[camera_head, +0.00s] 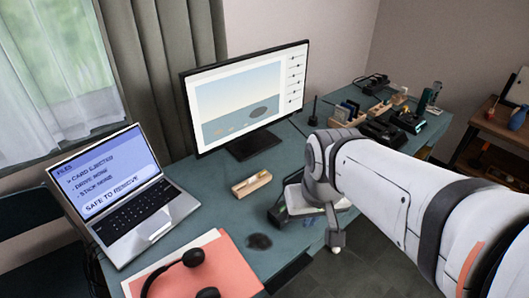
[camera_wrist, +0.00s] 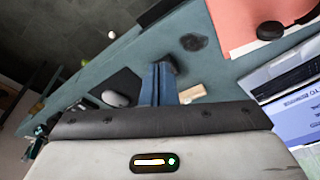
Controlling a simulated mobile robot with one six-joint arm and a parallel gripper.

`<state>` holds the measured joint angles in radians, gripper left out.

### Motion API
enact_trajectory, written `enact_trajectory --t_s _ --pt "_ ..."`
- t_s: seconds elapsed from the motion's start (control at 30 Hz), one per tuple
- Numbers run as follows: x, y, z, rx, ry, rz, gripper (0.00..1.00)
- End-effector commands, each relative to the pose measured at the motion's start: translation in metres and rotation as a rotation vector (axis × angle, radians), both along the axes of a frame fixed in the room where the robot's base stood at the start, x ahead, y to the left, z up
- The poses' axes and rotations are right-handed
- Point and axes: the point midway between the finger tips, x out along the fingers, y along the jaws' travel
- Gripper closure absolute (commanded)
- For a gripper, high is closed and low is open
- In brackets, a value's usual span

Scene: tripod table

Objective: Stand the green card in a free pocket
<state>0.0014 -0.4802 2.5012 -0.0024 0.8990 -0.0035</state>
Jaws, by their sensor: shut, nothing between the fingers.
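I cannot pick out the green card for sure in either view. A small wooden holder (camera_head: 251,184) lies on the desk in front of the monitor; it also shows in the wrist view (camera_wrist: 192,94), just right of my fingertips. Another wooden holder (camera_head: 341,115) with several dark and blue upright cards stands farther back, right of the monitor. Which pockets are free is too small to tell. My gripper (camera_wrist: 161,72) is shut and empty, its bluish fingers together over the desk. In the head view my arm hides part of the desk's front edge.
The laptop (camera_head: 130,192) stands at the left, the monitor (camera_head: 247,95) at the back. Headphones (camera_head: 193,257) lie on a coral folder (camera_head: 228,268) at the front. Several dark devices (camera_head: 382,132) crowd the far right end. Bare desk (camera_head: 210,205) lies between laptop and wooden holder.

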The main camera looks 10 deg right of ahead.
Motion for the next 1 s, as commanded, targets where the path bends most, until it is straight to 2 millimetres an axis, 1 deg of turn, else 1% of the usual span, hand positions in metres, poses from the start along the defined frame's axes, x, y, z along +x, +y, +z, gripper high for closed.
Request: enact_trajectory --t_s 0.17,0.27,0.37,0.47,0.5,0.67,0.8,0.87,1.0 --pt "0.0 0.0 0.0 0.0 0.0 0.0 0.99" --pt "0.002 0.0 0.0 -0.004 0.003 0.018 0.91" --pt "0.013 0.0 0.002 -0.022 0.015 0.104 0.83" --pt "0.033 0.0 0.001 -0.057 0.038 0.279 0.75" --pt "0.042 -0.001 0.0 -0.074 0.049 0.368 0.71" --pt "0.085 -0.002 -0.012 -0.135 0.088 0.757 0.71" --pt "0.119 -0.003 -0.03 -0.175 0.117 1.099 0.71" --pt "0.133 -0.003 -0.04 -0.189 0.126 1.247 0.71" --pt "0.163 -0.005 -0.067 -0.211 0.141 1.584 0.71"
